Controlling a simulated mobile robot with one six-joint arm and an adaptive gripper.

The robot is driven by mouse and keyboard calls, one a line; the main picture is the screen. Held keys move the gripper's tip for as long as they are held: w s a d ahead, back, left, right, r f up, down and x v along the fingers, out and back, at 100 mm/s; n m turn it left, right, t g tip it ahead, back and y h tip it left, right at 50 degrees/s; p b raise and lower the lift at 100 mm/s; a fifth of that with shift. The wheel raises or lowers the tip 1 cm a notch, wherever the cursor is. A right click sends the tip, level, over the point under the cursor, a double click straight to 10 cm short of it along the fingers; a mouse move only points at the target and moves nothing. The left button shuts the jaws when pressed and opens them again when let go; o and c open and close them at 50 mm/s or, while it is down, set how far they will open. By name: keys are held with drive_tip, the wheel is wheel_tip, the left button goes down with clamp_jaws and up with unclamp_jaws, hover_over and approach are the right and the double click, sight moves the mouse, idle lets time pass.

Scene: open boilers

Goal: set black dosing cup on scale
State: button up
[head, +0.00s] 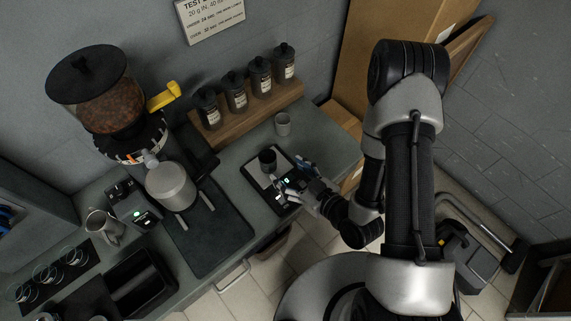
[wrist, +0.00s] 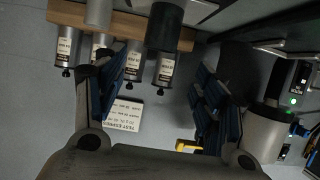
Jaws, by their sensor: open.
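The black dosing cup (head: 267,158) stands upright on the far part of the dark flat scale (head: 257,182), which lies on the counter. My gripper (head: 284,181) is over the near right part of the scale, just beside the cup. In the wrist view the black cup (wrist: 167,26) shows at the top, beyond the fingertips. My gripper (wrist: 155,78) is open there, with its blue-padded fingers apart and nothing between them. My fingers hide part of the scale in the head view.
A grey cup (head: 283,124) stands behind the scale. Several dark jars (head: 236,92) stand on a wooden shelf (head: 245,116) at the wall. A grinder (head: 105,100) and a round metal container (head: 171,186) are to the left. The counter right of the grey cup is clear.

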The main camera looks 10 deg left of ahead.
drive_tip(key=shift+s+d, duration=0.1)
drive_tip(key=w+d+r+h, duration=0.5)
drive_tip(key=w+d+r, duration=0.2)
drive_tip(key=w, duration=0.2)
drive_tip(key=d+r+m+h, duration=0.3)
drive_tip(key=d+r+h, duration=0.1)
drive_tip(key=d+r, duration=0.45)
drive_tip(key=s+d+r+m+g+h, duration=0.2)
drive_tip(key=s+d+r+m, duration=0.15)
drive_tip(key=s+r, duration=0.45)
drive_tip(key=s+r+m+g, duration=0.2)
drive_tip(key=s+r, duration=0.5)
drive_tip(key=s, duration=0.7)
drive_tip(key=shift+a+m+y, duration=0.15)
drive_tip(key=shift+m+y, duration=0.15)
drive_tip(key=shift+m, duration=0.45)
